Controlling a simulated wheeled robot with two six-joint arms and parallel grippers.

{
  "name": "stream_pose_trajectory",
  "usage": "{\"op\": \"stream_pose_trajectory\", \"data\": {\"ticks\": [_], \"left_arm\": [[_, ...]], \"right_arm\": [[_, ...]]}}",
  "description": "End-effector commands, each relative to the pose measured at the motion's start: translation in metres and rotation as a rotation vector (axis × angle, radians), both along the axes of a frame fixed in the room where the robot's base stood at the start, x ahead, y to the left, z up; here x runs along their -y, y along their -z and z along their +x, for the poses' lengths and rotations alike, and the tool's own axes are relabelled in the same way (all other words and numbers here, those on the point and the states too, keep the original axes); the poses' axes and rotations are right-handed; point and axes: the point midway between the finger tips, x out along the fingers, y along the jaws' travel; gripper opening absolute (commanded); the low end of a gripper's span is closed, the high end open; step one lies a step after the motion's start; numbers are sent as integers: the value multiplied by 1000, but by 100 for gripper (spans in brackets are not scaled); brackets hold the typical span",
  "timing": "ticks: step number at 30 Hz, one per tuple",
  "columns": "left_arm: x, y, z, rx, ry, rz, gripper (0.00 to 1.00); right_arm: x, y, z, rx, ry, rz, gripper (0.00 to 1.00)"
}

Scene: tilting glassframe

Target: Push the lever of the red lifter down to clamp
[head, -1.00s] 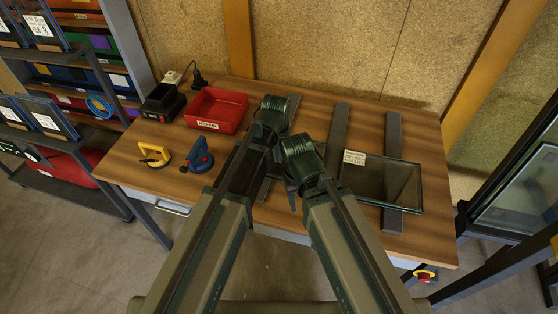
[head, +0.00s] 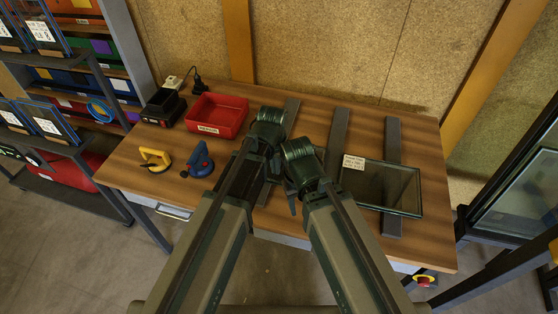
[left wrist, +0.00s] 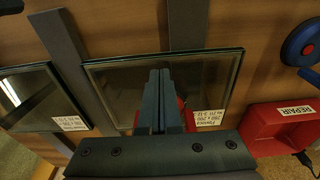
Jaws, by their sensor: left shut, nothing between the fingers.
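My left gripper (head: 276,166) is shut and empty. In the left wrist view its two fingers (left wrist: 160,76) lie side by side over a labelled glass pane (left wrist: 110,85). A red object (left wrist: 187,118), seemingly the red lifter, shows just behind and beside the fingers on that pane. The fingers hide most of it, so I cannot tell its lever's position or whether the fingers touch it. In the head view my arms cover it. My right arm comes in beside the left one; a dark tip (head: 292,203) shows below its wrist, and its jaws cannot be made out.
A second glass pane (head: 385,188) lies across grey slats (head: 337,143) at the right. A red bin (head: 217,116), a blue lifter (head: 200,160), a yellow lifter (head: 154,159) and a black charger (head: 163,107) stand at the left. The table (head: 135,180) has bare wood at its left front.

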Motion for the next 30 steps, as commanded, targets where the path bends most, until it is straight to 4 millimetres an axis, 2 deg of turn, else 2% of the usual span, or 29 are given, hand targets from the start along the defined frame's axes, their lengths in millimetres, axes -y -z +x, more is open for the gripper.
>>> {"op": "stream_pose_trajectory", "data": {"ticks": [8, 24, 30], "left_arm": [[-1, -28, -2, 0, 0, 0, 0], [-3, -110, -10, 0, 0, 0, 0], [-3, -132, -12, 0, 0, 0, 0]], "right_arm": [[0, -28, 0, 0, 0, 0, 50], [0, -110, 0, 0, -1, 0, 50], [0, -132, 0, 0, -2, 0, 50]]}}
